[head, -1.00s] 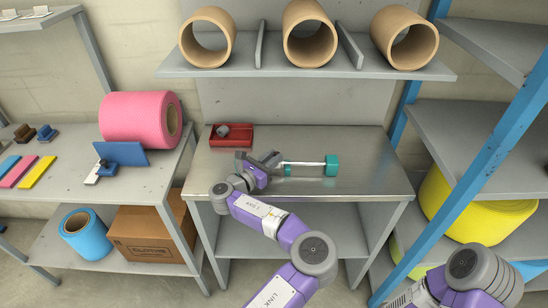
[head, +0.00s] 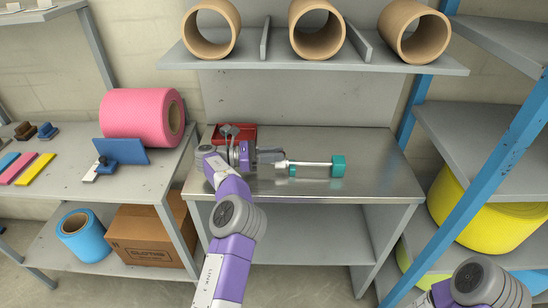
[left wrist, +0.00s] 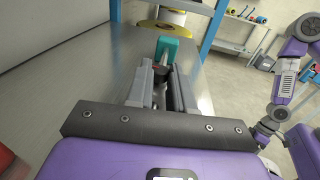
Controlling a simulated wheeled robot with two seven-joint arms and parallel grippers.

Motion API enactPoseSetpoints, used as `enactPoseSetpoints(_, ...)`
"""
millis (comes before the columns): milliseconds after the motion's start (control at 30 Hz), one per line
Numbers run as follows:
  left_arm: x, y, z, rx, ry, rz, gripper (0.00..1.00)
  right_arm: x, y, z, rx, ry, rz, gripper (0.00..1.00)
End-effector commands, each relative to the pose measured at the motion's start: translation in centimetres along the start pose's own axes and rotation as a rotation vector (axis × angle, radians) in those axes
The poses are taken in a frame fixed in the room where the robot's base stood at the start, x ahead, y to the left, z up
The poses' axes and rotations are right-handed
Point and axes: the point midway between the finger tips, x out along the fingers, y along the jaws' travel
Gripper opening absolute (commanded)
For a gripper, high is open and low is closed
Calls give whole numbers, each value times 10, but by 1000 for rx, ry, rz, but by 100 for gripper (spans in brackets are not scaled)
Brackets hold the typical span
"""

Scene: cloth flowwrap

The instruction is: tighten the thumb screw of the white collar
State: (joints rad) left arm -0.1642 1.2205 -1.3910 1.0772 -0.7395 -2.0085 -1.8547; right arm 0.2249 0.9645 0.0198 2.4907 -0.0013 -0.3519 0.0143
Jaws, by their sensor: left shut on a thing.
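A bar with a pale shaft (head: 312,164) and teal end blocks lies left to right on the metal bench. It is partly seen in the left wrist view, where a teal block (left wrist: 174,50) stands beyond the fingers. The white collar (head: 281,164) shows as a small pale piece at the bar's left end, partly hidden by my gripper. My left gripper (head: 280,157) reaches it from the left, its fingers pointing right. In the left wrist view my left gripper (left wrist: 162,78) is shut on a dark round knob (left wrist: 160,73), apparently the thumb screw. My right gripper is not visible.
A red tray (head: 242,131) with a grey part stands behind my left wrist. The metal bench (head: 350,190) is clear in front and to the right. A shelf (head: 310,62) with cardboard tubes hangs above. A blue post (head: 490,165) stands at the right.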

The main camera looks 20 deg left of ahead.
Motion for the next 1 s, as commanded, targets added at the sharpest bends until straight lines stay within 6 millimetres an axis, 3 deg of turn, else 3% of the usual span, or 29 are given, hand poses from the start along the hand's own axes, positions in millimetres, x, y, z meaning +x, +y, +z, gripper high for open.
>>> enactPoseSetpoints(933, 1, 3, -1, -4, 1, -112, 0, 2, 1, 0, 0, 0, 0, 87)
enactPoseSetpoints(967, 1, 3, -1, -4, 1, -112, 24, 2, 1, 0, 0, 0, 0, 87)
enactPoseSetpoints(1000, 1, 3, -1, -4, 1, -112, 30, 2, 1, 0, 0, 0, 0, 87)
